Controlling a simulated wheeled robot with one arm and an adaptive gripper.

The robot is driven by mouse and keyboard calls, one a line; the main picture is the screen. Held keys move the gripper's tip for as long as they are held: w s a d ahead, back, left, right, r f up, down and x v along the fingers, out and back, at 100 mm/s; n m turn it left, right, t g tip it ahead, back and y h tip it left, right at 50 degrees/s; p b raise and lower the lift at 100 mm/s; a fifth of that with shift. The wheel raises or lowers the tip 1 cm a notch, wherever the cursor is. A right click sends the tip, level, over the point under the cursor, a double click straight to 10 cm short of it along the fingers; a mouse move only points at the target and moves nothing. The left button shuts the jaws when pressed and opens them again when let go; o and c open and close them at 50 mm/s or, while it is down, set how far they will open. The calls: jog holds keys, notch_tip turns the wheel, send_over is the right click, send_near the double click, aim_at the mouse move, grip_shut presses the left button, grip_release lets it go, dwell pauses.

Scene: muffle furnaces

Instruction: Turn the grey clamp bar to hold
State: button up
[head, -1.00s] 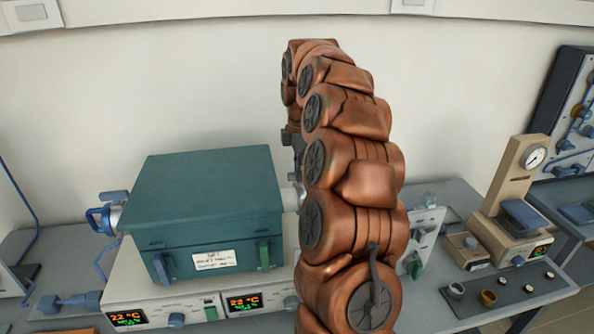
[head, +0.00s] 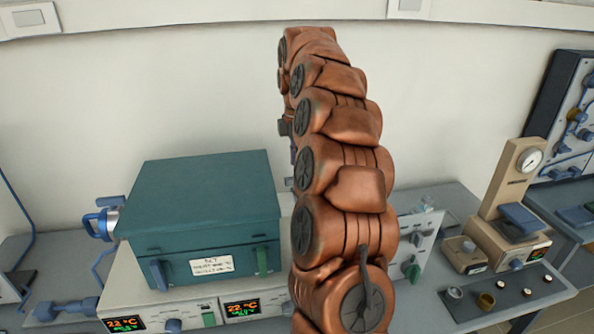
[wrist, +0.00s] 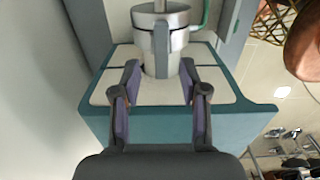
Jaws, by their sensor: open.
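In the wrist view the grey clamp bar (wrist: 161,50) stands upright in the picture, across the front of a round silver metal fitting (wrist: 179,38). The fitting sits against pale blocks framed by a teal casing (wrist: 150,127). My gripper (wrist: 159,77) is open, with one fingertip on each side of the bar's lower end. I cannot tell whether either finger touches the bar.
White control units with 22 °C displays (head: 242,308) sit under the furnace. A blue clamp fitting (head: 102,222) sticks out at its left end. To the right are a panel with a green knob (head: 411,270), a beige gauge stand (head: 508,185) and a dark tray (head: 515,295) with small cups.

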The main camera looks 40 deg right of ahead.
jog(key=shift+r, duration=1.9)
jog(key=shift+w, duration=0.1)
